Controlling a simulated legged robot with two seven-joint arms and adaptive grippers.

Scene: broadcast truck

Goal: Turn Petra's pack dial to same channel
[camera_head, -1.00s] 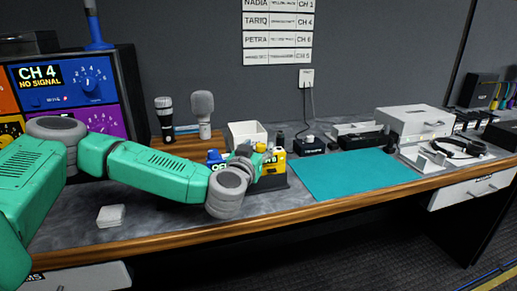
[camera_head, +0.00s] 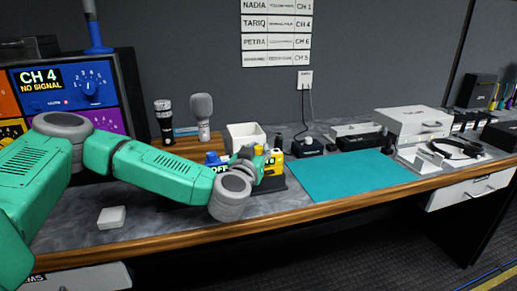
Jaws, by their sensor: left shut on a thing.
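My left gripper (camera_head: 254,157) reaches in from the left, over the yellow pack (camera_head: 276,160) on the bench. It is shut at the top of that pack, on what appears to be its dial. The fingers hide the dial and part of the pack's face, and its small display is too small to read surely. A blue pack (camera_head: 213,158) stands just left, partly behind my wrist, with OFF on its display. The wall list (camera_head: 276,41) shows PETRA beside CH 6. My right gripper is not in view.
The intercom panel (camera_head: 65,85) at the left shows CH 4 NO SIGNAL. Two microphones (camera_head: 201,115) and a white bin (camera_head: 246,136) stand behind the packs. A teal mat (camera_head: 350,175) lies clear to the right. A white block (camera_head: 112,217) lies near the front edge.

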